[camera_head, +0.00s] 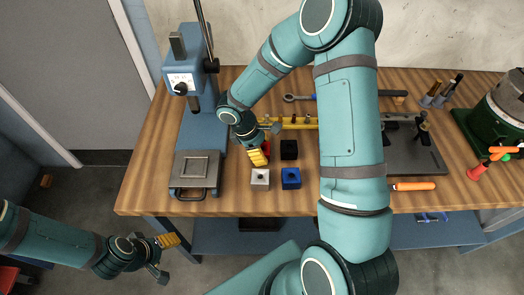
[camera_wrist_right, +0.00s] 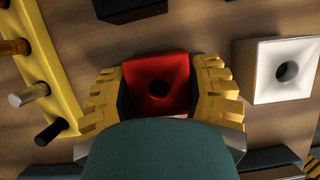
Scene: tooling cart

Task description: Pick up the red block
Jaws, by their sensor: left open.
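The red block (camera_wrist_right: 158,83), with a dark round hole in its top, sits between the two yellow-ridged fingers of my right gripper (camera_wrist_right: 160,90) in the right wrist view. The fingers' dark inner pads lie close along both its sides; whether they press on it I cannot tell. In the head view my right gripper (camera_head: 265,150) reaches down to the bench and hides most of the block; only a sliver of red shows. My left gripper (camera_head: 168,256) is open and empty, low at the left, off the front of the bench.
A white block (camera_head: 260,179), a blue block (camera_head: 290,178) and a black block (camera_head: 289,149) stand close by on the wooden bench (camera_head: 143,185). A yellow rack (camera_wrist_right: 48,65) with pegs lies on the other side. A blue press (camera_head: 188,85) stands at the left.

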